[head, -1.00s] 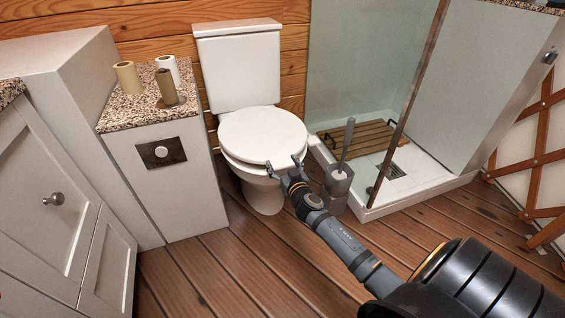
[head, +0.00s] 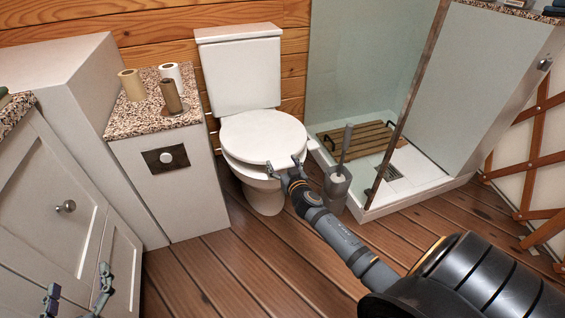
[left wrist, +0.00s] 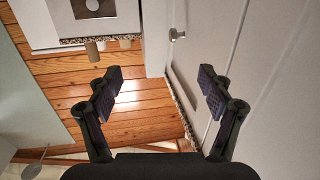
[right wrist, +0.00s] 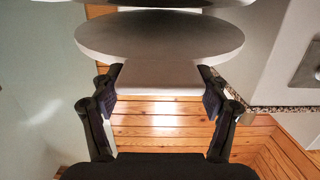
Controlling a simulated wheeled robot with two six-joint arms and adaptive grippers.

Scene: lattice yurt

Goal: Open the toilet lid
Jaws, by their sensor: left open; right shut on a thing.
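The white toilet (head: 265,199) stands against the plank wall, its round lid (head: 262,134) lying roughly flat over the bowl. I cannot tell if the lid is lifted slightly. In the right wrist view the lid (right wrist: 160,36) is a white oval above my right gripper (right wrist: 160,98). My left gripper (head: 77,291) is open and empty in front of the cabinet at the lower left, and shows in the left wrist view (left wrist: 159,88).
A granite-topped ledge (head: 125,122) with several paper rolls stands left of the toilet. A white cabinet (head: 35,190) is at the far left. A toilet brush holder (head: 337,183) stands close beside my right arm, near the shower tray (head: 410,186). The plank floor (head: 215,270) before the toilet is clear.

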